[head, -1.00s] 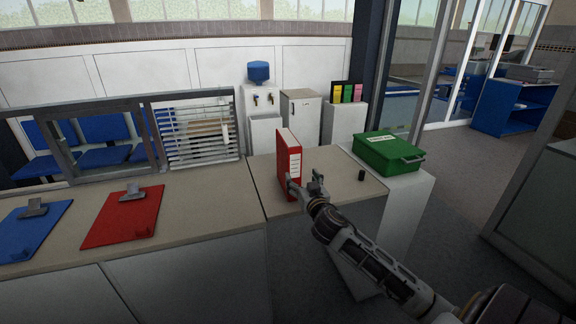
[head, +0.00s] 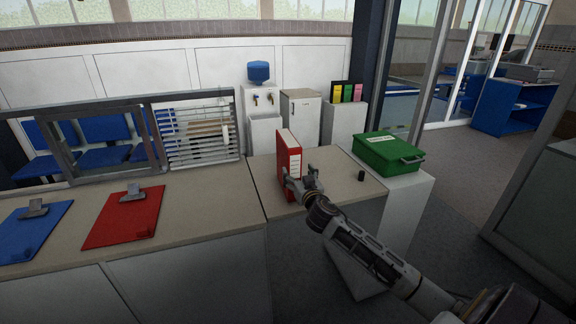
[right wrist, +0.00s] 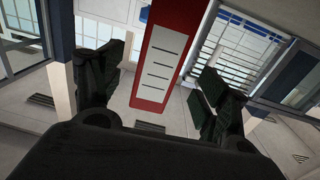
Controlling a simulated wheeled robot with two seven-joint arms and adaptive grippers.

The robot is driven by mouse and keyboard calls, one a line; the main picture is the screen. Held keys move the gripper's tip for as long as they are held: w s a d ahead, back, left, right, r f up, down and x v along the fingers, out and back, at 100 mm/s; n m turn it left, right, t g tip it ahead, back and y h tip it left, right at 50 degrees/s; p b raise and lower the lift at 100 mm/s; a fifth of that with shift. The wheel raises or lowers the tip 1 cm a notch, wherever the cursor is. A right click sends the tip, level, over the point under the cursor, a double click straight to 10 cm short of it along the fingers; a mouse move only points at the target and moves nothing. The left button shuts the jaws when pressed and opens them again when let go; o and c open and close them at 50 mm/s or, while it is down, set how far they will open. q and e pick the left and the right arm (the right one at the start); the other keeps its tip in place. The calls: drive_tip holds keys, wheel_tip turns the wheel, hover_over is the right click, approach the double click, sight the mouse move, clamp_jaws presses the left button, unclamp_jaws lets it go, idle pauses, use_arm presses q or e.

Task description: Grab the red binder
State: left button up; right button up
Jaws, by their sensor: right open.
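The red binder (head: 287,158) stands upright on the right-hand counter in the head view, its labelled spine facing right. My right gripper (head: 297,177) is open at the binder's lower part in the head view; its near finger overlaps the binder's near lower edge there. In the right wrist view the binder (right wrist: 168,50) appears between and beyond the two spread fingers of my right gripper (right wrist: 158,95), with its white label facing the camera. Gaps show on both sides of the binder, and I cannot tell if the fingers reach around it. My left gripper is not in view.
A green box (head: 388,153) sits on a white stand to the right. A small black cylinder (head: 361,176) stands on the counter. A red clipboard (head: 124,217) and a blue clipboard (head: 33,230) lie on the left counter. The counter right of the binder is mostly clear.

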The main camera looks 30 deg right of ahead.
sight(295, 168)
drive_tip(key=shift+x, duration=2.1)
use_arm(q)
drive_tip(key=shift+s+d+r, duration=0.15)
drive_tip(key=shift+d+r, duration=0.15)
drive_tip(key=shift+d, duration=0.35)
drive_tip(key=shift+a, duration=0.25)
use_arm(e)
drive_tip(key=shift+w+d+r+p, duration=0.1)
drive_tip(key=shift+w+p, duration=0.25)
drive_tip(key=shift+p, duration=0.05)
drive_tip(key=shift+w+d, duration=0.15)
drive_tip(key=shift+w, duration=0.35)
drive_tip(key=shift+w+d+p, duration=0.15)
drive_tip(key=shift+w+p, duration=0.2)
drive_tip(key=shift+w, duration=0.25)
drive_tip(key=shift+x, duration=0.8)
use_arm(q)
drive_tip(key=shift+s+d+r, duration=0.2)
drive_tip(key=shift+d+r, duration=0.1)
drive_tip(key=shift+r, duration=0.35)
use_arm(e)
drive_tip(key=shift+w+d, duration=0.1)
drive_tip(key=shift+w, duration=0.15)
